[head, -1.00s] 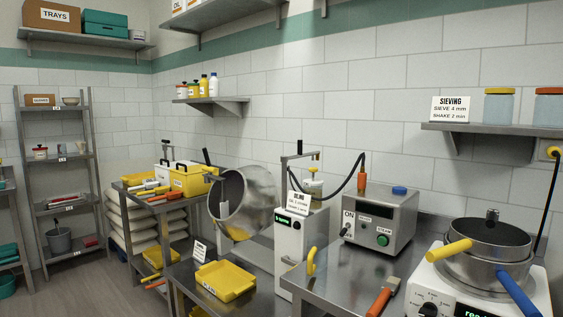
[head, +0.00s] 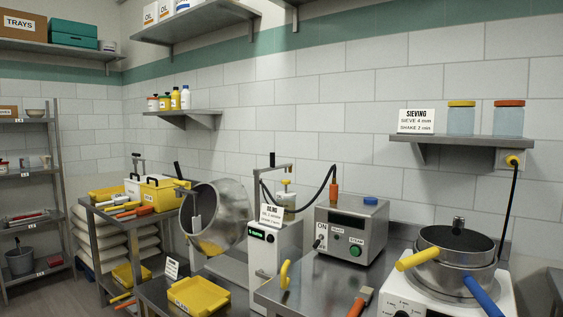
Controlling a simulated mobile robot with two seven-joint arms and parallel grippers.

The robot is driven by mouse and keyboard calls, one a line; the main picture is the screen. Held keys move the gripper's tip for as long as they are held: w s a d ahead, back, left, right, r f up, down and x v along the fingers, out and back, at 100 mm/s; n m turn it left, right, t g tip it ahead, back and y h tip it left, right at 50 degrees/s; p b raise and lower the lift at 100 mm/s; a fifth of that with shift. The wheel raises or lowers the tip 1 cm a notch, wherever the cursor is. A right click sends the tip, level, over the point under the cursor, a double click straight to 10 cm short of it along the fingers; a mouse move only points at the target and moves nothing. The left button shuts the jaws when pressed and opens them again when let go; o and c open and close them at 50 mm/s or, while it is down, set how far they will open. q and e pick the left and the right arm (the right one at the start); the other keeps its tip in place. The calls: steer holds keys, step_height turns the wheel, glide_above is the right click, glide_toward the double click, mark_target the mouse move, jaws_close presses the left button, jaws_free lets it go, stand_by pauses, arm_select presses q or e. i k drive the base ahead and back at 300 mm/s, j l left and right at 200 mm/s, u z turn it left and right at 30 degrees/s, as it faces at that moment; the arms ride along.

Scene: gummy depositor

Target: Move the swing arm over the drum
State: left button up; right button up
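The drum (head: 222,214) is a tilted steel bowl in the middle of the view, its open mouth facing left, with something yellow low in the mouth. Right of it stands a white cabinet (head: 277,258) with an "OILING" sign (head: 271,214). A grey post with a horizontal swing arm (head: 271,168) rises behind the sign, its bar reaching right at the top. A white bottle with a yellow cap (head: 286,197) stands below the bar. The bar is to the right of the drum, not above it. Neither of my grippers shows in the head view.
A steel box with a green button (head: 352,233) stands on the steel table (head: 300,287) at right. A pot (head: 457,258) with yellow and blue handles sits on a white unit. A yellow tray (head: 198,295) lies below the drum. A loaded cart (head: 100,240) stands left.

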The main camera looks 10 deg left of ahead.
mark_target(257, 171)
steer(key=i+j+z, duration=0.1)
steer(key=z, duration=0.35)
steer(key=j+z, duration=0.25)
steer(key=z, duration=0.2)
steer(key=i+j+z, duration=0.2)
steer(key=j, duration=0.2)
steer(key=j+z, duration=0.4)
steer(key=j, duration=0.4)
steer(key=k+j+z, duration=0.1)
steer(key=j, duration=0.45)
steer(key=j+z, duration=0.15)
steer(key=j, duration=0.4)
steer(key=k+j, duration=0.1)
steer(key=j, duration=0.95)
steer(key=k+j, duration=0.15)
steer(key=j, duration=0.35)
